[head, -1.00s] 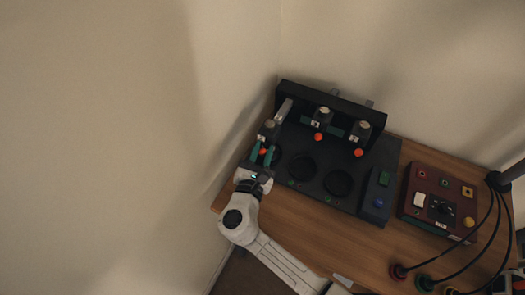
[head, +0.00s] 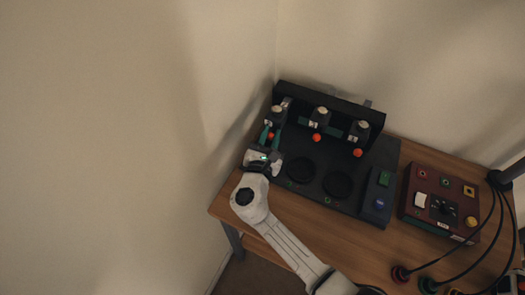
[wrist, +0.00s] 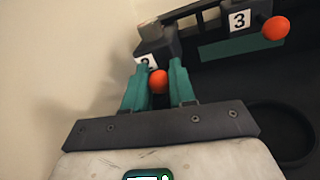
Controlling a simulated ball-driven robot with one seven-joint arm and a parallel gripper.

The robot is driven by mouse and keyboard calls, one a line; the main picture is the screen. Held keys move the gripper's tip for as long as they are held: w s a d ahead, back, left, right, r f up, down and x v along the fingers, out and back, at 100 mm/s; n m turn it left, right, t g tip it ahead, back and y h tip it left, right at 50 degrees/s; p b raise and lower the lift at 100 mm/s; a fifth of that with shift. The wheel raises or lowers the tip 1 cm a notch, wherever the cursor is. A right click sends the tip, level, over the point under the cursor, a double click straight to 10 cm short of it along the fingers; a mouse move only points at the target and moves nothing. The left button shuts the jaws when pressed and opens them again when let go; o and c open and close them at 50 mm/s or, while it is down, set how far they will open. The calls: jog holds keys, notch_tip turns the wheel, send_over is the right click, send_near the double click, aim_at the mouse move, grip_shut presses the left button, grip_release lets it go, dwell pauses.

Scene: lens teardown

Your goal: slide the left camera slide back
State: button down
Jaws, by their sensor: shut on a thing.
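The left camera slide (head: 278,112) is a dark block with a pale round top, near the black back wall of the fixture. Its orange ball knob (wrist: 158,80) shows between my teal fingers in the wrist view. My gripper (head: 270,134) is shut on this knob, reaching in from the front left. In the wrist view the block's number label (wrist: 146,62) is partly hidden by a finger. The middle slide (head: 321,117) and right slide (head: 360,131) stand to the right, each with its own orange knob.
The dark base plate has two round recesses (head: 300,170) showing, with a green and a blue button block (head: 380,190) at its right. A dark red control box (head: 440,203) with cables stands further right. Bare wooden table (head: 330,235) lies in front; a wall rises at left.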

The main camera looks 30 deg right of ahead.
jog(key=shift+x, duration=0.8)
jog(key=shift+s+d, duration=0.1)
jog(key=shift+s, duration=0.05)
jog(key=c, duration=1)
grip_release()
jog(key=b+v, duration=0.1)
jog(key=v, duration=0.9)
jog(key=shift+s+a, duration=0.25)
jog(key=shift+a, duration=0.05)
